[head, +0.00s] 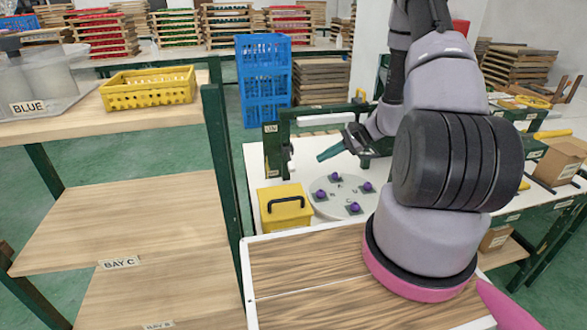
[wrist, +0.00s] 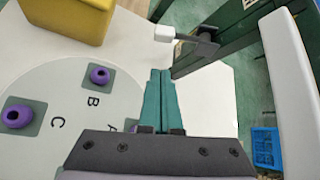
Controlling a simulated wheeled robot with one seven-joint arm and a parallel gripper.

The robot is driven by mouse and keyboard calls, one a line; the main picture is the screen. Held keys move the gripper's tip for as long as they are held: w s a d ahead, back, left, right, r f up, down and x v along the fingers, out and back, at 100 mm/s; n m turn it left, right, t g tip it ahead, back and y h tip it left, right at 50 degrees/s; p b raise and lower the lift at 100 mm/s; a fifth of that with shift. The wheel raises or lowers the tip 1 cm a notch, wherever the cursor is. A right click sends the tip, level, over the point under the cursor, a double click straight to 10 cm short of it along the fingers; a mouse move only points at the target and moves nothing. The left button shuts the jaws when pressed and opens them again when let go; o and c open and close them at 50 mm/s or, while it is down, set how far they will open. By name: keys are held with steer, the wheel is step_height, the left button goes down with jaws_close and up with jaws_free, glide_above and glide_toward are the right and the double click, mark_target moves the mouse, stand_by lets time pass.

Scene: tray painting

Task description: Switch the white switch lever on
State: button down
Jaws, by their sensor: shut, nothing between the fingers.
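The white switch lever (head: 291,166) is on the left post of the green frame at the back of the white table. Its white end hangs low, below the ON plate (head: 270,128). In the wrist view the white lever end (wrist: 166,33) sits on a dark rod that runs to the post. My gripper (head: 322,157) is to the right of the lever, apart from it, with its teal fingers pointing left. In the wrist view the fingers (wrist: 160,75) are shut together and empty, and the lever lies beyond their tips.
A yellow box (head: 285,207) with a black handle stands in front of the lever. A round grey disc (head: 342,209) with purple knobs lies below my gripper. A white bar (head: 320,119) spans the frame. Blue crates (head: 264,80) stand behind.

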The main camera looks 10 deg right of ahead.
mark_target(290, 161)
steer(key=shift+w+f+m, duration=0.2)
steer(key=shift+f+m, duration=0.2)
steer(key=shift+f, duration=1.1)
steer(key=shift+a, duration=0.1)
steer(key=shift+a, duration=0.1)
steer(key=x, duration=0.9)
steer(key=shift+w+a+f, duration=0.1)
steer(key=shift+w+a, duration=0.1)
steer(key=shift+a, duration=0.1)
steer(key=shift+s+d+r, duration=0.1)
steer(key=shift+s+r, duration=0.2)
steer(key=shift+r, duration=0.3)
steer(key=shift+s+r, duration=0.25)
steer(key=shift+r, duration=0.3)
steer(key=shift+s+r, duration=0.25)
steer(key=shift+r, duration=0.25)
